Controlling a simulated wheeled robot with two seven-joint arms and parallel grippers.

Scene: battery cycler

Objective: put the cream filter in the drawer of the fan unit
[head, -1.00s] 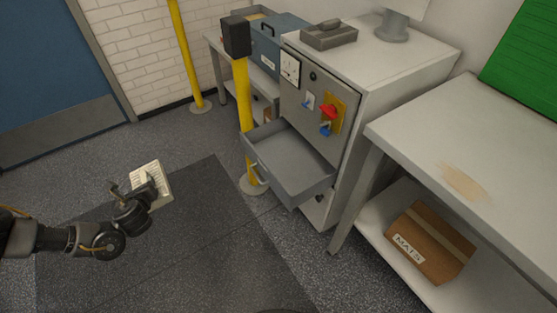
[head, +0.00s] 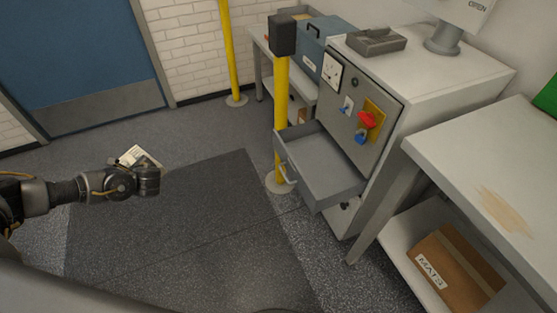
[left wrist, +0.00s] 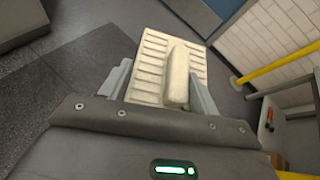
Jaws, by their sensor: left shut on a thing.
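The cream filter (left wrist: 152,75), a flat slatted panel with a raised grip bar, is held in my left gripper (left wrist: 165,92) in the left wrist view. In the head view the filter (head: 138,155) shows partly behind my left gripper (head: 138,168), above the floor at the left. The grey fan unit (head: 372,140) stands right of centre with its drawer (head: 322,168) pulled out. The part of the drawer's inside that shows looks empty. The filter is well left of the drawer and apart from it. My right gripper is not in view.
A yellow post with a black top (head: 282,100) stands close by the drawer's left side. A workbench (head: 480,165) stands at the right, with a MATS box (head: 445,272) on its lower shelf. The dark floor mat (head: 190,220) is clear.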

